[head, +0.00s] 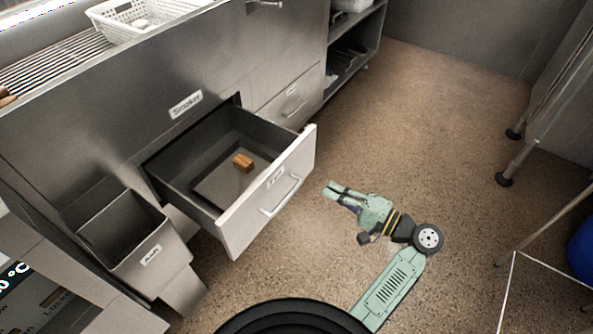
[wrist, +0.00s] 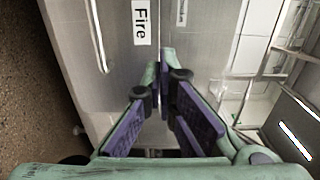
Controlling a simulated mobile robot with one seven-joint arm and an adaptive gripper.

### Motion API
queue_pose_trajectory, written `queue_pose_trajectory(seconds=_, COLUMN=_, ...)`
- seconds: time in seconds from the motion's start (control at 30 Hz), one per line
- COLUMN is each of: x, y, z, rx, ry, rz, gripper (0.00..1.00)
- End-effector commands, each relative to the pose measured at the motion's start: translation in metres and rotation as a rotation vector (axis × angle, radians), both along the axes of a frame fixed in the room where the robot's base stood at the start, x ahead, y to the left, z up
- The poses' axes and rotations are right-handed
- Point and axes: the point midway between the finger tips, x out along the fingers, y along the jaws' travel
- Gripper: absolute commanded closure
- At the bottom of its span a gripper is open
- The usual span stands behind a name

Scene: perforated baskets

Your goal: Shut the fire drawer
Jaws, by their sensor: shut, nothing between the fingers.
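The fire drawer (head: 235,225) is pulled well out of the steel cabinet in the head view. Its light front has a small label and a bar handle (head: 281,196). Inside lie a flat dark plate and a small orange-brown block (head: 243,162). My gripper (head: 330,190) is shut and empty, just to the right of the drawer front and pointing towards it. In the wrist view, the drawer front (wrist: 112,75) with its "Fire" label (wrist: 140,22) lies ahead of my shut gripper (wrist: 163,66). I cannot tell whether the fingertips touch it.
An open ash bin (head: 150,257) stands left of the drawer. A closed drawer (head: 291,100) is behind it, with open shelves (head: 352,55) further right. A white basket (head: 135,18) sits on top. Table legs (head: 507,170) stand at the right. The floor between is clear.

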Motion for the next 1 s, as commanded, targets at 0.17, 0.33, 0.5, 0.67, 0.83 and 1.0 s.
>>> queue_pose_trajectory(seconds=0.17, x=0.009, y=0.015, z=0.001, rx=0.003, ry=0.001, rz=0.006, gripper=1.0)
queue_pose_trajectory(seconds=0.33, x=0.03, y=0.044, z=0.001, rx=0.003, ry=0.001, rz=0.007, gripper=1.0)
queue_pose_trajectory(seconds=0.5, x=0.052, y=0.074, z=0.002, rx=0.002, ry=0.0, rz=0.007, gripper=1.0)
queue_pose_trajectory(seconds=0.67, x=0.068, y=0.096, z=0.001, rx=0.001, ry=0.0, rz=0.004, gripper=1.0)
queue_pose_trajectory(seconds=0.83, x=0.078, y=0.108, z=0.001, rx=0.001, ry=0.0, rz=0.002, gripper=1.0)
queue_pose_trajectory(seconds=1.0, x=0.081, y=0.112, z=0.0, rx=0.001, ry=-0.001, rz=0.002, gripper=1.0)
